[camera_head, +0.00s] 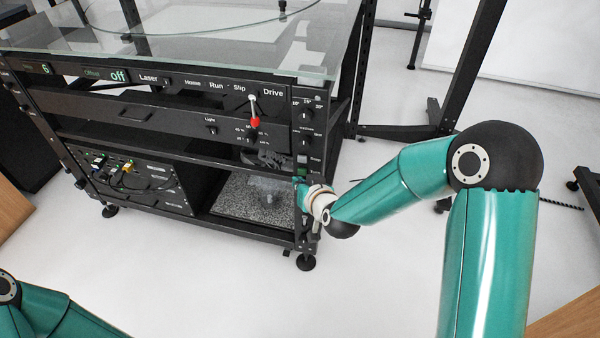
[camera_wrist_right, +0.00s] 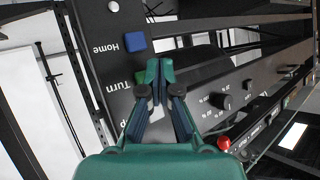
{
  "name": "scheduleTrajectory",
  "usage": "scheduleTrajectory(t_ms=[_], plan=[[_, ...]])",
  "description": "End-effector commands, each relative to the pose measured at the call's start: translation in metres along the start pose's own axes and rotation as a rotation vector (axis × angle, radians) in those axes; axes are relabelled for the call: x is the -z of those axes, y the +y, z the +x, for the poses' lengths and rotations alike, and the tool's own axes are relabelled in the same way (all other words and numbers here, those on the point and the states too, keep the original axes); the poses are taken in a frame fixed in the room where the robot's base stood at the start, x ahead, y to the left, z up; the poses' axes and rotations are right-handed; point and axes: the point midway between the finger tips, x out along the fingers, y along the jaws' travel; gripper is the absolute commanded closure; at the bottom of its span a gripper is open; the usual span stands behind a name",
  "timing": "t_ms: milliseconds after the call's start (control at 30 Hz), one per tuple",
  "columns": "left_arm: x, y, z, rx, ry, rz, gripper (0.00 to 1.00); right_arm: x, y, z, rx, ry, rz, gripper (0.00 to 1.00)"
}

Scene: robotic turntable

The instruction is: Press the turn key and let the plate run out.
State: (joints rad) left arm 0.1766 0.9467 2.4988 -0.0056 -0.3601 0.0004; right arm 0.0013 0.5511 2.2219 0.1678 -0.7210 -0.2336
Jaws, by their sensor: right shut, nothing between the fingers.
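The green turn key (camera_wrist_right: 140,77), with "Turn" printed beside it, shows in the right wrist view on a dark panel strip, partly covered by my fingertips. My right gripper (camera_wrist_right: 158,72) is shut and empty, its tips at the key. Whether they touch or press it I cannot tell. In the head view my right gripper (camera_head: 303,184) is at the cabinet's right front post, small and partly hidden by my wrist. The glass top (camera_head: 215,62) of the cabinet shows at the upper left with part of a dark ring above it; the plate's motion cannot be told. My left gripper is out of view.
A blue key (camera_wrist_right: 136,44) marked "Home" sits beside the green one. A red-tipped lever (camera_head: 254,121) stands out from the front panel near several dark knobs. A display (camera_head: 118,76) reads "off". White floor (camera_head: 385,270) is free in front of the cabinet.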

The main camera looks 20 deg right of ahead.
Motion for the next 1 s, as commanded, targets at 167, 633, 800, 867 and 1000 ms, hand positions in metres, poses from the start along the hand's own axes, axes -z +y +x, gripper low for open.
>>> scheduleTrajectory(t_ms=[167,633,800,867,1000], plan=[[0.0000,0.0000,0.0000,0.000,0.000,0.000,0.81,0.0000,-0.0001,0.0000,0.000,0.000,0.000,1.00],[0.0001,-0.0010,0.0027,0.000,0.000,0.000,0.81,0.0049,0.0043,0.0037,0.000,0.001,0.000,1.00],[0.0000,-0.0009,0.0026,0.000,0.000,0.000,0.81,0.0048,0.0042,0.0036,0.000,0.000,0.000,1.00],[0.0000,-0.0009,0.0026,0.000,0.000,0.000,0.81,0.0048,0.0043,0.0036,0.000,0.000,0.000,1.00],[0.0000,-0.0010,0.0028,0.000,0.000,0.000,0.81,0.0050,0.0046,0.0040,0.000,0.000,0.000,1.00]])
